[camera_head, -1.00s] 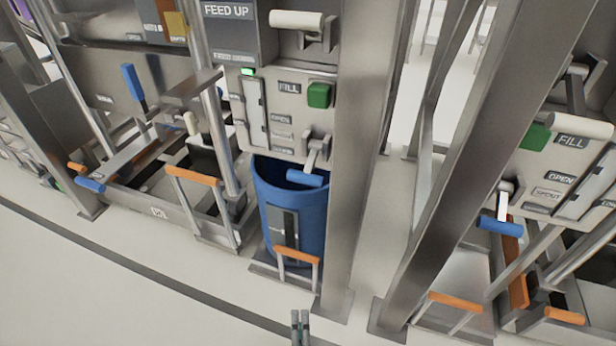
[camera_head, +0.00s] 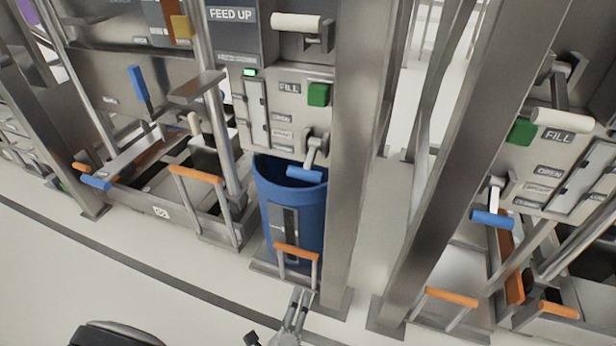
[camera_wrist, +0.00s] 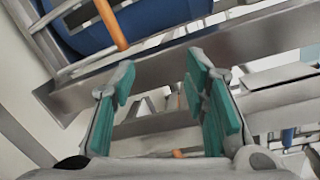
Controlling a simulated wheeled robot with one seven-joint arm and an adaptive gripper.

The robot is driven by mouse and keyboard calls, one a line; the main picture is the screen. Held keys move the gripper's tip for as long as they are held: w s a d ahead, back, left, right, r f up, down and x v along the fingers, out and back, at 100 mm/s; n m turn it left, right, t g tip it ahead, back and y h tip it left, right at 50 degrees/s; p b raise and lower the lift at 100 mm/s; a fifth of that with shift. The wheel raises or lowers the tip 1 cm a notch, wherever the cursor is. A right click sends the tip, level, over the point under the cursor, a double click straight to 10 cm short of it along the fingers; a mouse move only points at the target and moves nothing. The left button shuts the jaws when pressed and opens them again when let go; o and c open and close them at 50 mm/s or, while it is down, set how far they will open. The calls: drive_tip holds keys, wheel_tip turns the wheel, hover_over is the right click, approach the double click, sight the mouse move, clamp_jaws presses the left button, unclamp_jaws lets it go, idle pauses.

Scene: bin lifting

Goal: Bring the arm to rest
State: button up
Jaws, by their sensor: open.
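My gripper (camera_head: 296,306) shows at the bottom middle of the head view, in front of the frame that holds the blue bin. It is open and empty. In the wrist view my gripper (camera_wrist: 162,88) has its teal finger pads spread apart with nothing between them. The blue bin (camera_head: 309,214) stands upright under the fill panel, behind a low orange handle (camera_head: 296,251). The blue bin (camera_wrist: 150,22) also shows in the wrist view, beyond the fingers at the top left, with the orange handle (camera_wrist: 112,24) in front of it.
Steel posts (camera_head: 356,150) stand right of the bin. The fill panel (camera_head: 282,110) with a green button is above it. Another station with a blue-tipped lever (camera_head: 492,219) is at the right. Orange handles (camera_head: 195,174) stick out at the left. The floor (camera_head: 100,270) in front is open.

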drive_tip(key=w+d+r+m+g+h, duration=0.2)
drive_tip(key=d+r+m+g+h, duration=0.35)
drive_tip(key=r+m, duration=0.55)
drive_tip(key=w+d+r+m+g+h, duration=0.2)
drive_tip(key=d+r+m+g+h, duration=0.3)
drive_tip(key=r+m, duration=0.6)
drive_tip(key=s+d+r+m+g+y, duration=0.8)
drive_tip(key=s+d+r+m+g, duration=0.1)
drive_tip(key=s+d+r+m, duration=0.6)
drive_tip(key=s+a+r+m+t+y, duration=0.35)
drive_tip(key=s+m+y, duration=0.25)
drive_tip(key=s+m, duration=0.35)
wheel_tip(320, 180, up, 36)
drive_tip(key=t+p, duration=0.3)
drive_tip(key=p, duration=3)
drive_tip(key=shift+d+t+p, duration=0.2)
drive_tip(key=shift+t+p, duration=0.15)
drive_tip(key=shift+t, duration=0.05)
